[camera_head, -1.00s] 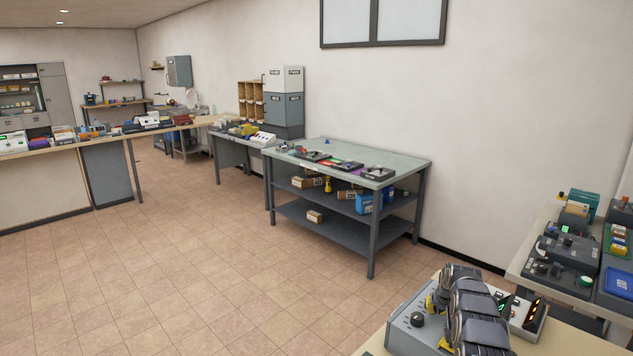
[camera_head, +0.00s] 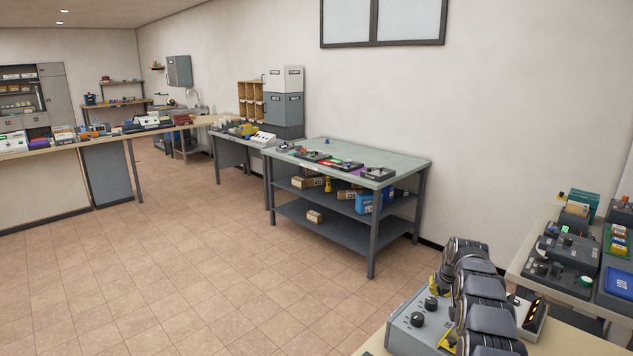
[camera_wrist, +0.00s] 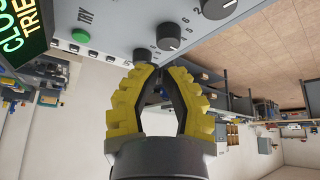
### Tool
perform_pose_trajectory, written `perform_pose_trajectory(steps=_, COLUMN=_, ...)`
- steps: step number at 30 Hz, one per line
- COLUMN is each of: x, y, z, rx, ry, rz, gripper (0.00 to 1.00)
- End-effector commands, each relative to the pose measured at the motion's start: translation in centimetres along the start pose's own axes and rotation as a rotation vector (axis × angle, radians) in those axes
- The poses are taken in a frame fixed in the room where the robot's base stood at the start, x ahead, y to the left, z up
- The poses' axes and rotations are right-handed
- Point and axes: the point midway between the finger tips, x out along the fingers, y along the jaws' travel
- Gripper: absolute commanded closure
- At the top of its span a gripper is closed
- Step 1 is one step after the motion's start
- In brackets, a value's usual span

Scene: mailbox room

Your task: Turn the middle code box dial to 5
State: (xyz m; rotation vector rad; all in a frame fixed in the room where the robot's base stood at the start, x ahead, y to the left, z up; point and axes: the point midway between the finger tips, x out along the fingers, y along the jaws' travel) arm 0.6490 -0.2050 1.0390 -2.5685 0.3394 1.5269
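The grey code box (camera_head: 405,337) stands at the lower right in the head view, partly behind my arm. Two black dials show there, a nearer dial (camera_head: 417,319) and a farther dial (camera_head: 431,303). In the wrist view the box's face fills the top, with a row of three black dials: one at the top (camera_wrist: 215,7), the middle dial (camera_wrist: 170,37), and one (camera_wrist: 143,56) just beyond my fingertips. Numbers ring the middle dial; its setting is unclear. My gripper (camera_wrist: 161,72) has yellow fingers angled together, tips close below the middle dial. Nothing shows held; whether the tips touch is unclear.
A green button (camera_wrist: 81,36) and a dark display (camera_wrist: 22,28) with green letters are on the box at left in the wrist view. A side table (camera_head: 520,262) with several devices stands at the right. Open floor (camera_head: 210,270) lies to the left.

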Motion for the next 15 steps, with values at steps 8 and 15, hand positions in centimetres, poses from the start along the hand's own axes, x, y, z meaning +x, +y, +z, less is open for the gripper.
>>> perform_pose_trajectory(steps=8, x=-0.5, y=-2.3, z=-0.4, rx=-0.001, ry=0.000, rz=0.000, gripper=1.00)
perform_pose_trajectory(steps=15, x=1.1, y=-2.3, z=0.4, rx=-0.001, ry=0.002, rz=0.000, gripper=1.00)
